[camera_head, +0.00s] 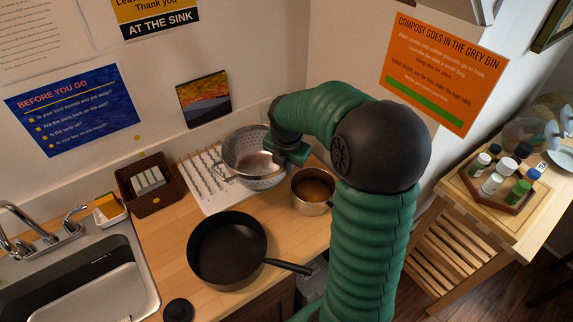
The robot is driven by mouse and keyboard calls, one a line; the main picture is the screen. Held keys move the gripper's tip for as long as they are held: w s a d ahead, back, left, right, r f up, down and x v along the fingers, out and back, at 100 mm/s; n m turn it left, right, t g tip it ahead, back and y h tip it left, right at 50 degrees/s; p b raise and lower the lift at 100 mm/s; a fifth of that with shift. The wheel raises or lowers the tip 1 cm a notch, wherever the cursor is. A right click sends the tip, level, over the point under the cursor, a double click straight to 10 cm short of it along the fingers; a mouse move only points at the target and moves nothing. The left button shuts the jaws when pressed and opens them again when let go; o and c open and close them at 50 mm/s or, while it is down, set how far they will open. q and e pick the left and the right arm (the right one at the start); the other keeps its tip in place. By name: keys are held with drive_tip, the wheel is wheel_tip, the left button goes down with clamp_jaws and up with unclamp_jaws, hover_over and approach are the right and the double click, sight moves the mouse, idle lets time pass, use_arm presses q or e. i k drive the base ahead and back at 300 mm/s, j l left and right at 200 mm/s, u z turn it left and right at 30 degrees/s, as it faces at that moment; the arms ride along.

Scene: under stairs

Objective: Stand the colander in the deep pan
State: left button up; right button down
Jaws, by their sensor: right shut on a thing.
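The colander (262,181) is a grey metal bowl with small holes, over the right part of the white draining rack at the back of the counter. My right gripper (289,152) is shut on its right rim. I cannot tell whether the colander rests on the rack or hangs just above it. A black, high-walled pan (228,250) stands empty on the wooden counter in front, its handle pointing right; it looks like the deep pan. My left gripper is not in view.
A small metal saucepan (312,207) with a brown inside stands right of the colander, close to my right arm. The white rack (205,188) has upright pegs. A dark basket (147,206) and the sink (88,284) are left. A small black round object (178,310) lies at the front.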

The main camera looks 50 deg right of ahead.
sight(234, 253)
drive_tip(key=j+z, duration=0.85)
drive_tip(key=j, duration=0.3)
